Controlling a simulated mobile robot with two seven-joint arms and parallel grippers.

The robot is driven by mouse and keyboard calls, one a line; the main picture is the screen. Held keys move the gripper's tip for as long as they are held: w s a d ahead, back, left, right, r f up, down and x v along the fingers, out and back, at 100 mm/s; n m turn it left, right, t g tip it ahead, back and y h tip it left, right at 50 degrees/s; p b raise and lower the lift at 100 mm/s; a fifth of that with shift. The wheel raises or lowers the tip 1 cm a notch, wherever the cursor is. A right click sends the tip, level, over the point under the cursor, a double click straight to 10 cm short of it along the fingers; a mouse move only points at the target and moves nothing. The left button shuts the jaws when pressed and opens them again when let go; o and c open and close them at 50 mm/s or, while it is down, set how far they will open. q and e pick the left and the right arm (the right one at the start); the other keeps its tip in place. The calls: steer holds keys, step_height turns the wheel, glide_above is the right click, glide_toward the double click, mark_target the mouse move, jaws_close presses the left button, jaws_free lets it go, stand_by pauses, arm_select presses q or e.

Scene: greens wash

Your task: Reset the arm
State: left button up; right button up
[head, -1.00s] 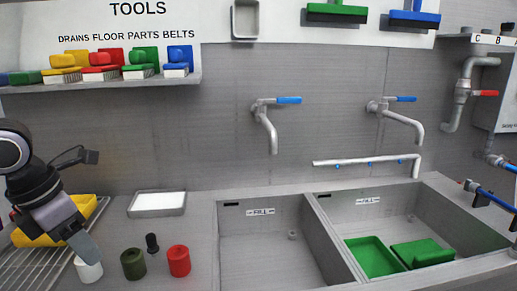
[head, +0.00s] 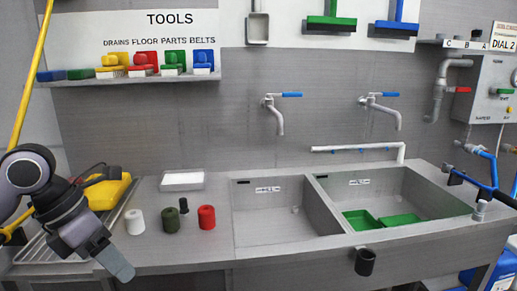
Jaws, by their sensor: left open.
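My left arm comes in from the left in the head view. Its gripper (head: 115,262) hangs in front of the counter's front edge, pointing down and to the right. It is open, and I see nothing between its fingers. It is apart from the white cup-like piece (head: 134,222) on the counter (head: 190,250) behind it. My right gripper is out of view.
A dark green piece (head: 170,219), a small black piece (head: 184,205) and a red piece (head: 207,217) stand right of the white one. A yellow object (head: 110,191) lies on the rack at left. Two sinks (head: 280,225) follow; a black cup (head: 365,262) hangs at the front.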

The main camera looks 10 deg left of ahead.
arm_select(q)
steer(key=d+f+n+t+h, duration=0.2)
steer(key=d+n+t+h, duration=0.3)
steer(key=d+n+h, duration=0.85)
step_height(320, 180, down, 13)
steer(key=w+a+n+t+y, duration=0.3)
steer(key=n+t+y, duration=0.7)
steer(key=n, duration=0.8)
steer(key=s+f+n+g+y, duration=0.2)
steer(key=s+f, duration=0.4)
steer(key=f, duration=0.3)
steer(key=s+a+f+n+g+y, duration=0.1)
steer(key=s+f+n+g+y, duration=0.2)
steer(key=s+f+n, duration=0.3)
step_height(320, 180, down, 4)
steer(key=shift+s+g, duration=0.6)
steer(key=shift+g, duration=0.3)
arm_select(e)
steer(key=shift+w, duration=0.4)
